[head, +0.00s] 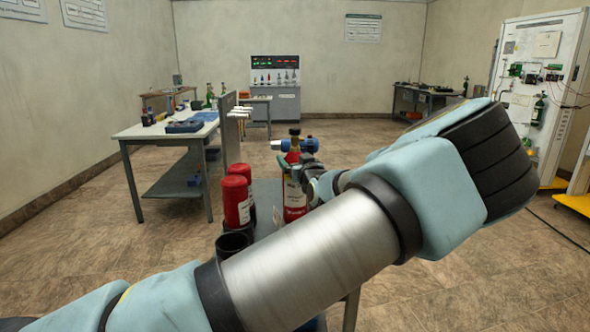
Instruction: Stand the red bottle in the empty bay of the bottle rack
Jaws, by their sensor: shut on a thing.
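A red bottle (294,207) with a pale label band and a valve at its top stands upright at the picture's centre. My gripper (303,176) is shut on its upper part from the right; my forearm hides part of the gripper and the bottle's right side. The bottle rack is to the left of it, with two red bottles (236,203) standing one behind the other. In front of them is an empty black round bay (233,243). The held bottle is to the right of this bay and apart from it. I cannot tell whether its base touches the surface below.
A blue cylindrical part (296,146) shows by the held bottle's top. A dark tabletop (266,193) lies behind and between the bottles. A workbench (150,130) stands at the back left, and a white panel stand (535,90) at the right. Floor is open around.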

